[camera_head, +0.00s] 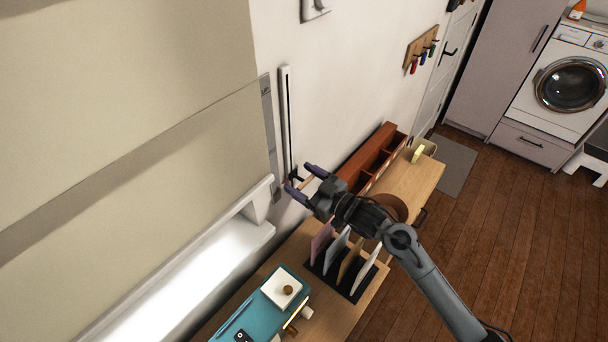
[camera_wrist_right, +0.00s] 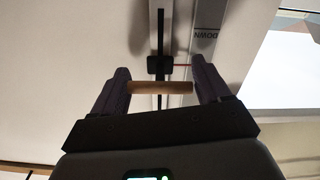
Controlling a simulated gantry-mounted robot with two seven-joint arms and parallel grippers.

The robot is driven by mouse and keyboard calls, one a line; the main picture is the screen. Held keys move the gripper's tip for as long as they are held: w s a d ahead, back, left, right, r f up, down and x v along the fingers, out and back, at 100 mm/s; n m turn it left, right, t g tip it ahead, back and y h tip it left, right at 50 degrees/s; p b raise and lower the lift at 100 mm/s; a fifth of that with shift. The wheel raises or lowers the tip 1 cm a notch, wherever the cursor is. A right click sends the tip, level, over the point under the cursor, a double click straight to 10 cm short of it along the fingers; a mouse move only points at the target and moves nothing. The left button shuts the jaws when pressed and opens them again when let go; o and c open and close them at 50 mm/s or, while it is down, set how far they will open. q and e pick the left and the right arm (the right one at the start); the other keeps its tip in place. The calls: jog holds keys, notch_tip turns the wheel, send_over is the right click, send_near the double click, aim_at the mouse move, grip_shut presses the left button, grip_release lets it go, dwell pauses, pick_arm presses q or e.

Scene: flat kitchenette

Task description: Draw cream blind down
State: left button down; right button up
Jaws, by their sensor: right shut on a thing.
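The cream blind (camera_head: 130,75) hangs over the window at the left of the head view, with a darker band across it. A bright strip shows below it at the sill (camera_head: 185,285). A pale upright track with a dark slot (camera_head: 286,115) is on the wall right of the window; it also shows in the wrist view (camera_wrist_right: 160,30). A dark slider (camera_wrist_right: 158,66) sits in the slot, near the track's lower end. My right gripper (camera_head: 298,180) is at that lower end. It is shut on a short wooden handle (camera_wrist_right: 160,87), which lies crosswise between its fingers. My left gripper is out of view.
Below my right gripper is a wooden counter (camera_head: 260,275) with a teal case (camera_head: 263,309) and a rack of upright boards (camera_head: 348,262). A reddish-brown divided box (camera_head: 366,160) stands along the wall. A metal strip marked DOWN (camera_wrist_right: 208,35) is beside the track.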

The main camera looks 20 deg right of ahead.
jog(key=shift+a, duration=0.2)
jog(key=o, duration=1.3)
jog(key=shift+s, duration=0.1)
jog(key=shift+s+d+f, duration=0.1)
jog(key=shift+s+d, duration=0.15)
jog(key=shift+d, duration=0.05)
jog(key=shift+v, duration=5)
jog(key=shift+a, duration=0.1)
